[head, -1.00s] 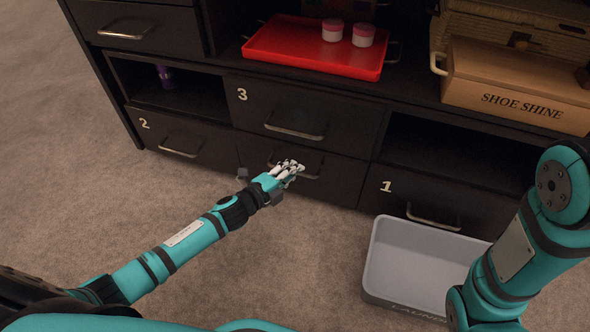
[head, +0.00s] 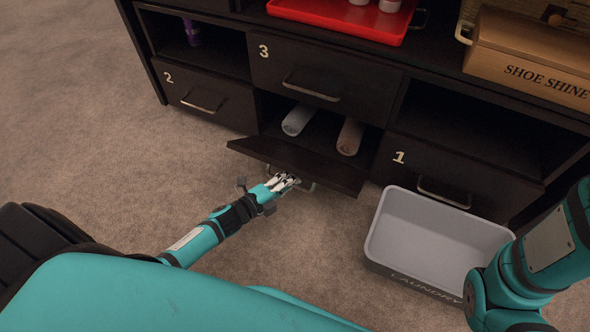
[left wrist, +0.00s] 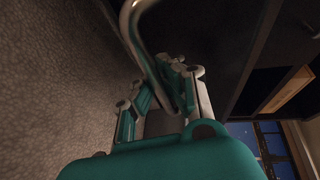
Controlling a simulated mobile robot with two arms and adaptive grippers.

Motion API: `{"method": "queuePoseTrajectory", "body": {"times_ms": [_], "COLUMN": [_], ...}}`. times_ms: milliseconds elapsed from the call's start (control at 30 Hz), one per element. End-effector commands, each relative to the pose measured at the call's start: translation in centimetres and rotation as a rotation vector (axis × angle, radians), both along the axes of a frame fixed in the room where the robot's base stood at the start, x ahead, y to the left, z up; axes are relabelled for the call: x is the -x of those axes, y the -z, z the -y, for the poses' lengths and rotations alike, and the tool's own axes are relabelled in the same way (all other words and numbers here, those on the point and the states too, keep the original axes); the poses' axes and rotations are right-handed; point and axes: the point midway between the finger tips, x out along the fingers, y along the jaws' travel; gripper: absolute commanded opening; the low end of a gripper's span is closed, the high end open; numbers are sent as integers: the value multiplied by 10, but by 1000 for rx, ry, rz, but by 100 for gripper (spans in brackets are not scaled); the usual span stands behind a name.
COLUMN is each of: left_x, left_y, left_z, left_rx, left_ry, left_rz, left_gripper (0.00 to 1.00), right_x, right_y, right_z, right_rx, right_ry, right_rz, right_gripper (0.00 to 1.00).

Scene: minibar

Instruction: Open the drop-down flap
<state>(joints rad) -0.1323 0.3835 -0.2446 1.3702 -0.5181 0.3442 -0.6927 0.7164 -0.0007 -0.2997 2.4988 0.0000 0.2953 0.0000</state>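The dark drop-down flap (head: 325,176) at the bottom middle of the cabinet is tilted open, hinged along its lower edge and leaning outward. Its compartment shows behind it. My left gripper (head: 284,182) is at the flap's metal handle (head: 308,184), with its fingers close together around it. In the left wrist view the handle (left wrist: 150,60) runs down between the fingers of the gripper (left wrist: 165,95). The fingertip contact is partly hidden. My right arm shows at the right, but its gripper is out of view.
Two rolled items, one pale (head: 298,120) and one brownish (head: 350,137), lie inside the compartment. Drawer 3 (head: 325,75) is shut above, drawer 2 (head: 205,98) left, drawer 1 (head: 450,175) right. A grey laundry bin (head: 440,235) stands on the carpet right of the flap.

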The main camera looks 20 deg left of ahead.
Motion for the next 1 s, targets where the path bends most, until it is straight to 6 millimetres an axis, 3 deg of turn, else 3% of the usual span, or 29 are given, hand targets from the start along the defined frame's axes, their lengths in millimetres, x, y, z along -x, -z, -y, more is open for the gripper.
{"method": "queuePoseTrajectory", "body": {"times_ms": [100, 400, 700, 1000], "left_x": [13, 22, 25, 25], "left_y": [24, 60, 76, 79], "left_z": [1, 1, 1, 1], "left_rx": [2, 0, -4, -5], "left_ry": [8, 10, 11, 10], "left_rz": [-6, -8, -11, -12], "left_gripper": [0, 0, 0, 0], "right_x": [5, -3, -4, -3], "right_y": [11, 33, 41, 41], "right_z": [1, 0, 0, 0], "right_rx": [-3, -1, 0, 0], "right_ry": [-3, -2, -2, -1], "right_rz": [12, -15, -15, -11], "right_gripper": [40, 40, 40, 40]}}
